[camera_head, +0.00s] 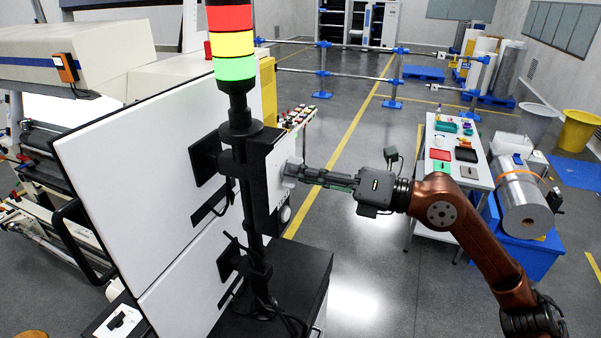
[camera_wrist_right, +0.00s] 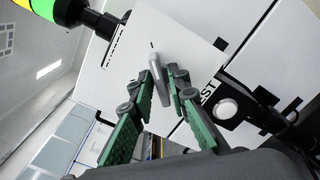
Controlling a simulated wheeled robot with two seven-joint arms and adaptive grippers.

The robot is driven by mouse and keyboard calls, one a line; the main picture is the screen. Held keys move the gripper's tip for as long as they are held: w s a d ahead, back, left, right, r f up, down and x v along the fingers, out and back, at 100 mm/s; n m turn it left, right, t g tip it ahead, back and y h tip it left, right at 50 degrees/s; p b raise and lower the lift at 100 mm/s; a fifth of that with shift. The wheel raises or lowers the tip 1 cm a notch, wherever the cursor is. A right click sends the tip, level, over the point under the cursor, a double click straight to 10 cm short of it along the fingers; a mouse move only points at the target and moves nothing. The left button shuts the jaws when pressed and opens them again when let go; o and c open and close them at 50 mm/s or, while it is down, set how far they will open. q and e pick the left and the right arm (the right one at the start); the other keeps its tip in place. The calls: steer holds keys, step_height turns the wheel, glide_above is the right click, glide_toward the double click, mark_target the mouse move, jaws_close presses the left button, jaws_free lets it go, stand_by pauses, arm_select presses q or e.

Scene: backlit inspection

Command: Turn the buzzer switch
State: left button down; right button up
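The switch (camera_wrist_right: 157,82) shows in the right wrist view as a grey elongated handle on a white box face (camera_wrist_right: 168,32). My right gripper (camera_wrist_right: 163,76) has its two green-padded fingers apart, one on each side of the handle; whether either pad touches it I cannot tell. In the head view my right gripper (camera_head: 294,172) reaches left to the white box (camera_head: 283,157) beside the black post, and the switch itself is hard to make out. My left gripper is not in view.
A signal tower (camera_head: 232,42) with red, yellow and green sections stands on the black post. Large white panels (camera_head: 150,170) are left of it. A round white button (camera_wrist_right: 226,110) sits right of the fingers. A white table (camera_head: 478,172) with trays stands at right.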

jaws_close()
steer(key=n+b, duration=1.3)
steer(key=n, duration=0.4)
steer(key=shift+n, duration=0.4)
steer(key=shift+s, duration=0.1)
stand_by(0.4)
